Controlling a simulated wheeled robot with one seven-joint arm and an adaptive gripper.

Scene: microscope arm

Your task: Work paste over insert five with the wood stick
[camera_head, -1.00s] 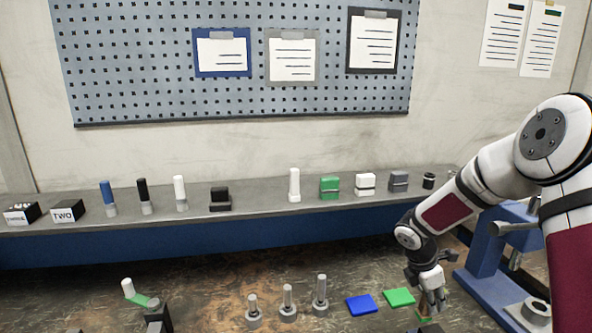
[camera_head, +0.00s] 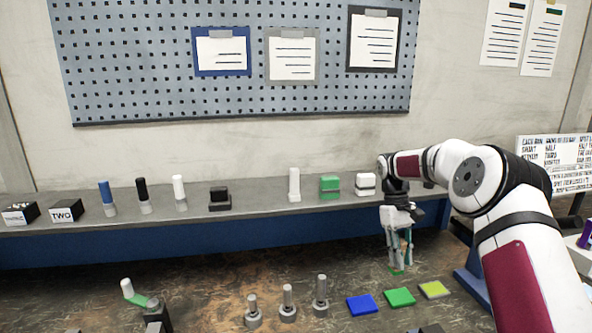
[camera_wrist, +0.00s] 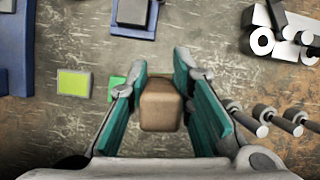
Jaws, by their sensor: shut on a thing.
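My gripper (camera_head: 398,258) is shut on the wood stick, held above the bench behind the row of coloured tiles. In the wrist view the stick's brown squared end (camera_wrist: 160,105) sits between the teal finger pads. Its far end is hidden in that view. In the head view, a bit of green shows at the fingertips; I cannot tell whether it is paste. A yellow-green tile (camera_head: 433,289) with a grey rim lies on the bench, in front and to the right of my gripper. I see no mark that identifies insert five.
A green tile (camera_head: 400,297) and a blue tile (camera_head: 361,305) lie on the bench. Upright pegs in round bases (camera_head: 287,303) stand left of them. A blue stand (camera_head: 471,284) is at the right. The back shelf (camera_head: 255,208) holds several small parts and a block marked TWO (camera_head: 66,211).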

